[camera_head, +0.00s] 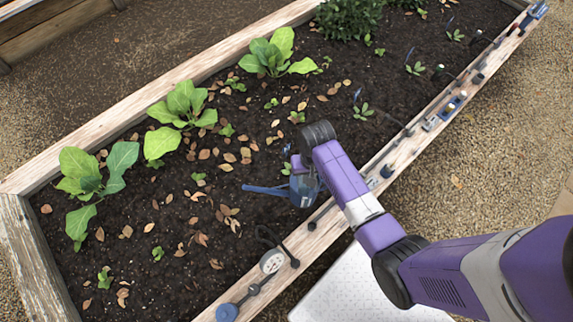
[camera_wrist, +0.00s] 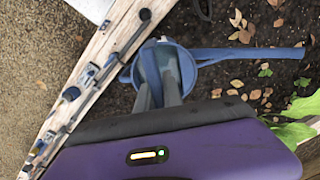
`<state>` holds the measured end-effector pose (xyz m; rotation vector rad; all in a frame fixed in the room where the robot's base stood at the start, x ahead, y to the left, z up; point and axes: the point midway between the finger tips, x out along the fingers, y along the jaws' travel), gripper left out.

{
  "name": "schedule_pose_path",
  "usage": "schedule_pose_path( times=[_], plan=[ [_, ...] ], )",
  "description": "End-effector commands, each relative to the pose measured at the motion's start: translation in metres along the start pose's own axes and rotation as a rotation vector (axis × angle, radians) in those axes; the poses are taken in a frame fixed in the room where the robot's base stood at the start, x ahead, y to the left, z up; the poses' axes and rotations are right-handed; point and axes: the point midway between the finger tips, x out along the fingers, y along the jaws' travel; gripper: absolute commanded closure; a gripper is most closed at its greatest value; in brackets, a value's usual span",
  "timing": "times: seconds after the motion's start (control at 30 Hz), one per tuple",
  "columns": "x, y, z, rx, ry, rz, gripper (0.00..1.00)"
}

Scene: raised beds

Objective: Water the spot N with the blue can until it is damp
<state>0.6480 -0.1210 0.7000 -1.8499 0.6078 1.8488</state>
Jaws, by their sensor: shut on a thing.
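The blue can (camera_head: 305,192) is held over the soil near the bed's right-hand edge, its long spout pointing left. It also shows in the wrist view (camera_wrist: 187,66), with the spout reaching to the right over soil. My gripper (camera_wrist: 157,88) is shut on the can at its near side. In the head view my wrist partly hides the can. The can looks roughly upright; no water is seen coming out. I cannot make out a letter N, so I cannot tell which spot it is or whether it is damp.
The wooden rim (camera_head: 328,226) carries several small fittings and a round gauge (camera_head: 272,261). Large leafy plants (camera_head: 181,104) line the bed's left side, with seedlings and dry leaves on the soil (camera_head: 165,245). Gravel (camera_head: 470,150) lies outside.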

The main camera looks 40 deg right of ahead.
Motion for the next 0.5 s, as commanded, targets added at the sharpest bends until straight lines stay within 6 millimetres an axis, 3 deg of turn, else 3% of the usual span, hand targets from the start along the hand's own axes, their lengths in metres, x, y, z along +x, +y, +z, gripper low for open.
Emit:
schedule_pose_path(
  times=[0.03, 0.2, 0.5],
  plan=[
    [-0.01, 0.019, -0.002, 0.09, 0.003, -0.001, 1.0],
    [-0.022, 0.078, 0.002, 0.383, 0.004, -0.001, 1.0],
    [-0.038, 0.153, 0.021, 0.777, 0.008, 0.001, 1.0]
  ],
)
